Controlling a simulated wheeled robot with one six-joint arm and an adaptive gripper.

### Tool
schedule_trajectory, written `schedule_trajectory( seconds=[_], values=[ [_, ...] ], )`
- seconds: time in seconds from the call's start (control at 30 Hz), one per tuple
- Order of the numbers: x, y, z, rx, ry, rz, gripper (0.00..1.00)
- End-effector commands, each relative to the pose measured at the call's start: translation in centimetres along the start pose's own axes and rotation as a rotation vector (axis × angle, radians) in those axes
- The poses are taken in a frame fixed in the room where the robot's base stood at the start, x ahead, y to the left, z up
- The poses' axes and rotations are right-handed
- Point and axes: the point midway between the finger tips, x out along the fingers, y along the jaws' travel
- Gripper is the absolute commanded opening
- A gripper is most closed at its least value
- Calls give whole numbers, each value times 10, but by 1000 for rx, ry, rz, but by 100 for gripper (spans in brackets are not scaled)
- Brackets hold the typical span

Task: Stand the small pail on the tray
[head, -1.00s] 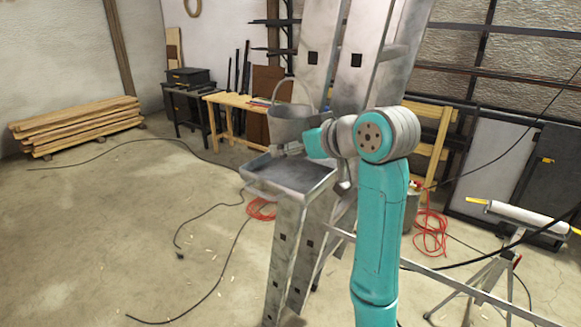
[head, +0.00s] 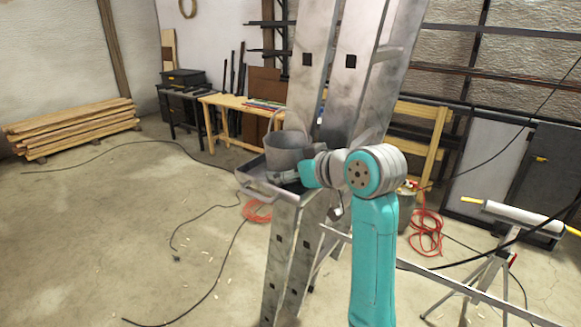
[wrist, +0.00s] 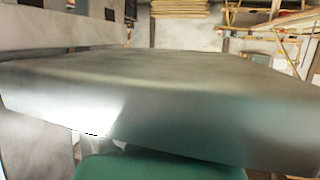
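The small grey pail (head: 285,152) is upright, over or in the metal tray (head: 262,191) fixed to the stepladder. Its base is partly hidden by my gripper and the tray, so I cannot tell whether it touches the tray floor. My gripper (head: 286,177) is at the pail's lower wall, low over the tray, and looks shut on it; the fingertips are not clear. In the wrist view a broad grey curved surface, the pail wall (wrist: 170,85), fills most of the picture and hides the fingers.
The stepladder (head: 310,75) rises right behind the tray. A wooden bench (head: 235,101) stands behind, with a plank stack (head: 75,125) at the left. Red cable (head: 425,232) and a roller stand (head: 510,218) are at the right. The floor at left is mostly open, with dark cables.

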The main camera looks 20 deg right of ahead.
Motion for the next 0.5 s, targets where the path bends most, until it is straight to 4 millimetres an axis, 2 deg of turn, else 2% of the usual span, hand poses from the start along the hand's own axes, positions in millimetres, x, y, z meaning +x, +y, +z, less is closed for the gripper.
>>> schedule_trajectory(
  seconds=[0.37, 0.5],
  values=[
    [-1, 0, -2, -1, 1, 0, 100],
    [-12, 1, -4, 0, 2, 1, 100]
  ],
)
